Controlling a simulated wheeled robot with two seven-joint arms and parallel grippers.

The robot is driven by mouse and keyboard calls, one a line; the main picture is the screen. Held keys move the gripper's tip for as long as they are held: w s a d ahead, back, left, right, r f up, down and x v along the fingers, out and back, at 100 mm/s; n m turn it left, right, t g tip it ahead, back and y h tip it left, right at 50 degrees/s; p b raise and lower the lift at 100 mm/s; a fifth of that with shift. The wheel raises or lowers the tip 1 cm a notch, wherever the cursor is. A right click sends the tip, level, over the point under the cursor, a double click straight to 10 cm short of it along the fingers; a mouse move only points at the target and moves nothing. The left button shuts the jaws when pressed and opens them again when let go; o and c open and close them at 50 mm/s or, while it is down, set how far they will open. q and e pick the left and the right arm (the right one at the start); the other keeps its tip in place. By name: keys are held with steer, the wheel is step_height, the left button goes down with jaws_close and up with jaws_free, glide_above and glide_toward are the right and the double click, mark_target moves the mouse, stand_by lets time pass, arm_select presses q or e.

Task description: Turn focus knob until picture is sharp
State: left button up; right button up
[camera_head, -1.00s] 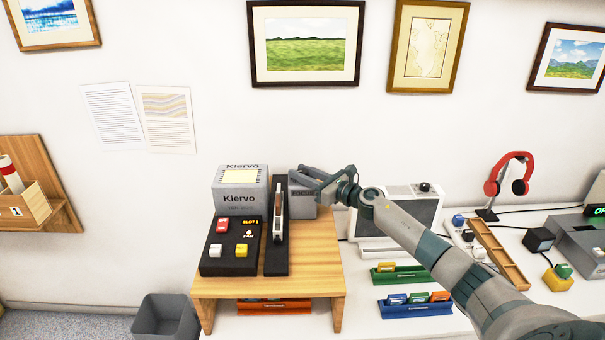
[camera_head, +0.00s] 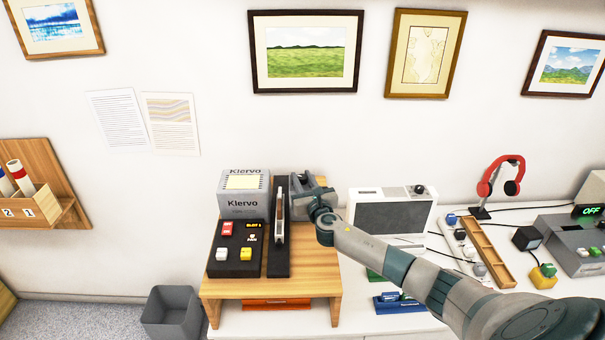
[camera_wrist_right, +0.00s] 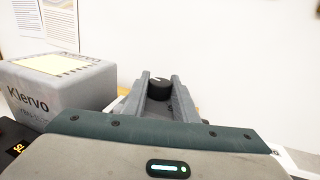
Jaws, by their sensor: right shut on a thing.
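A grey Klervo unit (camera_head: 242,203) with a lit, pale yellow window stands at the back left of the wooden stand (camera_head: 300,285); it also shows in the right wrist view (camera_wrist_right: 75,85). No focused or blurred picture can be made out in the window. A black round knob (camera_wrist_right: 159,87) with a white mark is between my right gripper's fingers (camera_wrist_right: 158,95) in the wrist view. In the head view my right gripper (camera_head: 310,185) is over the right side of the stand, shut on the knob, which it hides. My left gripper is not in view.
A black control panel (camera_head: 236,264) with red, white and yellow buttons lies left of a dark upright slotted block (camera_head: 279,262). Framed prints (camera_head: 306,50) hang on the wall above.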

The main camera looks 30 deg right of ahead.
steer(key=m+g+h, duration=0.1)
steer(key=m+h, duration=0.1)
steer(key=m+g+h, duration=0.1)
steer(key=h, duration=0.2)
steer(key=shift+a+m+g, duration=0.15)
steer(key=shift+m+g, duration=0.15)
steer(key=shift+m, duration=0.1)
steer(key=m+g+h+b, duration=0.1)
steer(key=m+g+h, duration=0.1)
steer(key=h, duration=0.1)
steer(key=shift+m+g+h+b, duration=0.4)
steer(key=shift+m+g+h, duration=0.45)
steer(key=shift+g, duration=0.25)
steer(key=shift+r, duration=0.1)
steer(key=o, duration=1.1)
steer(key=shift+c, duration=0.2)
